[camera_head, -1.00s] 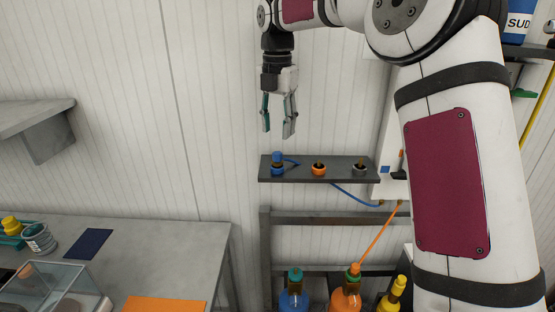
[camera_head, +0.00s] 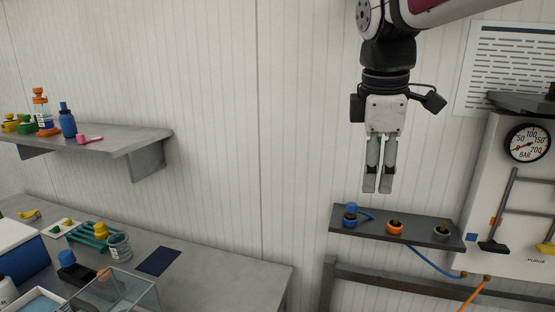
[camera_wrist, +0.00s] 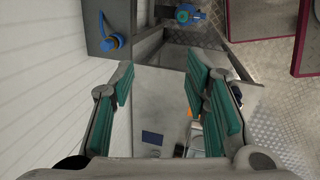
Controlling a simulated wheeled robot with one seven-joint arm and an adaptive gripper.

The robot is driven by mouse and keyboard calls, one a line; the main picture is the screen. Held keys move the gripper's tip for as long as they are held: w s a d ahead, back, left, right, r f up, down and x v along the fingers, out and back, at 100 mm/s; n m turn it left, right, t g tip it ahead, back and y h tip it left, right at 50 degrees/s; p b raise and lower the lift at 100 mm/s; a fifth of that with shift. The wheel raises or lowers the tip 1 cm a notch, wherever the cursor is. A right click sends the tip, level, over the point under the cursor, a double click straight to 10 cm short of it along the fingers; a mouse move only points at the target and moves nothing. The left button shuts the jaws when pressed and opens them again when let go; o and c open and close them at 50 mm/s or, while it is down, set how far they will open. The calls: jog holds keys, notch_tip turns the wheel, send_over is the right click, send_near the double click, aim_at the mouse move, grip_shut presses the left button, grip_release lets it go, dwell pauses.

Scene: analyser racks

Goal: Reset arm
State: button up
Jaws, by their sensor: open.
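My gripper (camera_head: 379,183) hangs fingers down in front of the white ribbed wall in the head view. It is above the small grey shelf (camera_head: 405,226) and apart from it. In the wrist view my gripper (camera_wrist: 160,100) has its two green-padded fingers spread, with nothing between them. Below the gap, the grey bench (camera_wrist: 158,118) and a dark blue mat (camera_wrist: 152,138) show far off.
The small shelf carries a blue fitting (camera_head: 350,214), an orange one (camera_head: 395,227) and a grey one (camera_head: 441,232). A gauge panel (camera_head: 520,195) stands at right. A wall shelf (camera_head: 140,140) with bottles is at left, above the bench (camera_head: 215,265). The wall between is clear.

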jog(key=s+f+m+t, duration=0.1)
jog(key=s+f+m, duration=0.2)
jog(key=s+m, duration=0.2)
jog(key=s+d+f+m+t+y, duration=0.1)
jog(key=s+f+m, duration=0.2)
jog(key=s+m, duration=0.2)
jog(key=s+d+f+m+t, duration=0.1)
jog(key=s+f+m, duration=0.2)
jog(key=s, duration=0.6)
jog(key=shift+s+m, duration=0.25)
jog(key=shift+m, duration=0.95)
jog(key=shift+d, duration=0.1)
jog(key=shift+c, duration=0.3)
